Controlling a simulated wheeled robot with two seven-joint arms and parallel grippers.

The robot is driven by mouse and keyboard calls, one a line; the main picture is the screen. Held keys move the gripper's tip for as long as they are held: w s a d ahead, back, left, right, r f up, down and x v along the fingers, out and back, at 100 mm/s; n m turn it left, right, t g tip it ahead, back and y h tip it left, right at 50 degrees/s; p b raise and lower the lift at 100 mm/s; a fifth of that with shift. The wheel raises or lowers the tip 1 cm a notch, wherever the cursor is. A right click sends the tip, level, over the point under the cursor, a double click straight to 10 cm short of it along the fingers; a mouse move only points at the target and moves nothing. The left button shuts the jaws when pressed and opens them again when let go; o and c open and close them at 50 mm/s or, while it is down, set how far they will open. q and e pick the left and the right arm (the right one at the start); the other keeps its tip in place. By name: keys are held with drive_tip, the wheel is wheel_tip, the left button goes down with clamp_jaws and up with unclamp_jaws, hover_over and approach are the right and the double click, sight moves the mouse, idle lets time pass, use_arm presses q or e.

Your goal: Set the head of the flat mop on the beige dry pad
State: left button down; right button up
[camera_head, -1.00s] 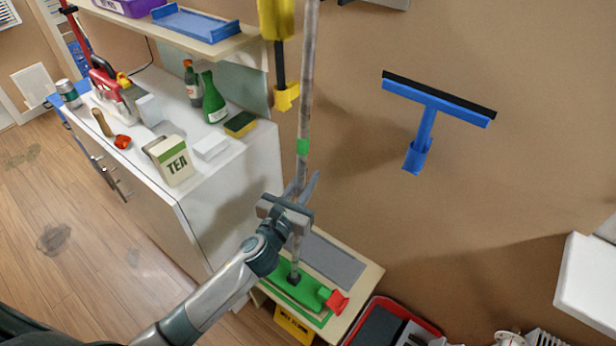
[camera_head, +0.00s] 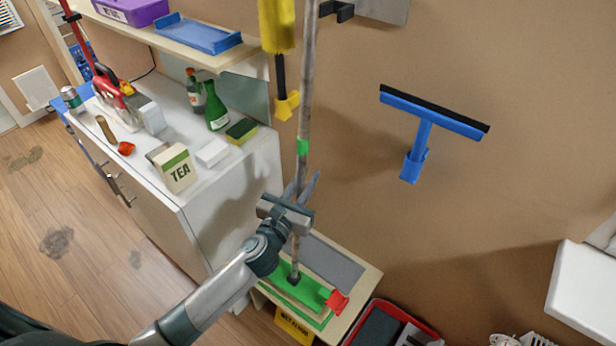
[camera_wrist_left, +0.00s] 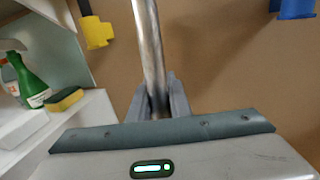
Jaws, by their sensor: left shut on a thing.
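The flat mop has a long grey pole (camera_head: 307,95) with a green band, held nearly upright. My left gripper (camera_head: 296,194) is shut on the pole below the band; the pole also runs between its fingers in the left wrist view (camera_wrist_left: 153,75). The mop's green head (camera_head: 312,287) is low over the bench, with a red piece (camera_head: 337,301) at its right end. A beige strip (camera_head: 290,299), seemingly the dry pad, shows along the head's near side. I cannot tell whether head and pad touch. My right gripper is not in view.
A low bench (camera_head: 367,288) carries a grey pad (camera_head: 335,262) behind the head. A white cabinet (camera_head: 235,190) stands left, with a tea box and bottles on top. A red-rimmed tray (camera_head: 405,308) is right of the bench. A blue squeegee (camera_head: 425,125) hangs on the wall.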

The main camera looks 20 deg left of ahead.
use_arm(q)
drive_tip(key=shift+r, duration=0.35)
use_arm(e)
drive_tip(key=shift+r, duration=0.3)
